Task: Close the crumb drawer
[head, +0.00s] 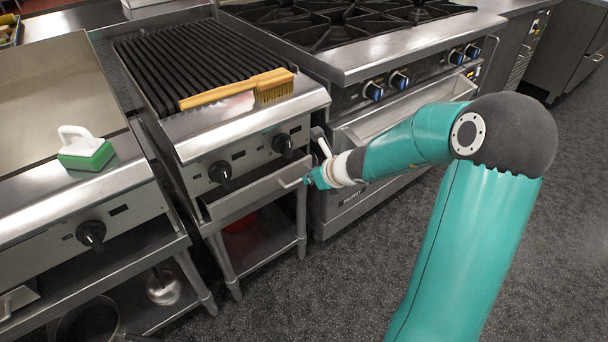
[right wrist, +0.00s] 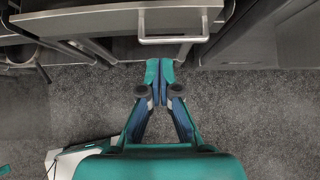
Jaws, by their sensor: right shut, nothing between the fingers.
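The crumb drawer (head: 248,198) is the metal drawer below the knobs of the ribbed grill. Its front seems to stand out a little from the grill body; the exact gap is hard to tell. Its pale bar handle (head: 289,184) is near the right end. My right gripper (head: 308,181) is shut and empty, just right of the handle in the head view. In the right wrist view the closed fingertips (right wrist: 160,72) point at the drawer, just below the U-shaped handle (right wrist: 175,39), with no clear contact. My left gripper is not in view.
A brush (head: 240,90) lies on the grill (head: 200,60). A green-and-white scrubber (head: 86,150) sits on the griddle at left. The range (head: 390,75) stands at right. An open lower shelf with a red object (head: 240,222) is below the drawer. The floor in front is clear.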

